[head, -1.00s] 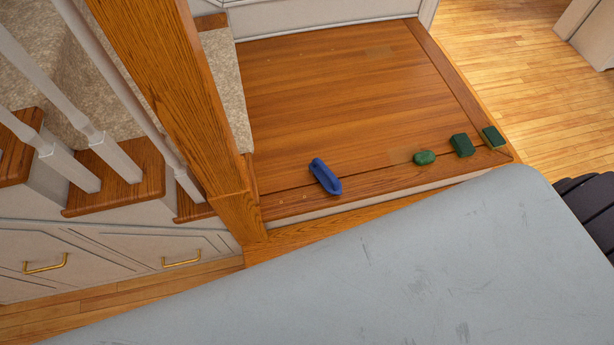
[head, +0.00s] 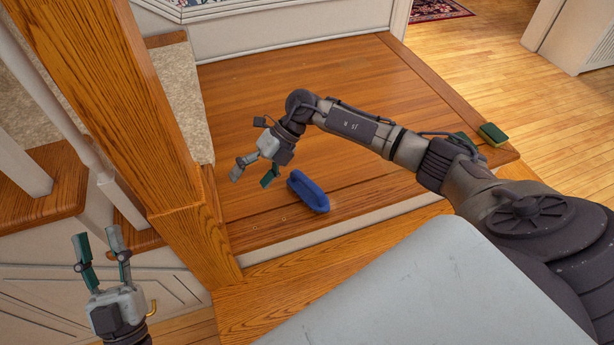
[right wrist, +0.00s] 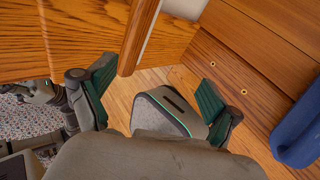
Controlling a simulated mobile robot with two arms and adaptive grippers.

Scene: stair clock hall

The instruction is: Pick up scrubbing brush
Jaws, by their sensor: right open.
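The blue scrubbing brush (head: 308,191) lies on the wooden landing near its front edge. It also shows, cut off, at the right edge of the right wrist view (right wrist: 298,132). My right gripper (head: 253,177) is open and empty, above the landing just left of the brush and apart from it. Its two green-padded fingers (right wrist: 155,92) are spread in the right wrist view, with the brush outside them on the right. My left gripper (head: 100,243) is open and empty at the lower left, in front of the stair drawers.
A green and yellow sponge (head: 493,134) lies at the landing's right corner; my right arm mostly hides a green item beside it. A wooden newel post (head: 120,110) stands left of the landing. The landing's back (head: 300,75) is clear.

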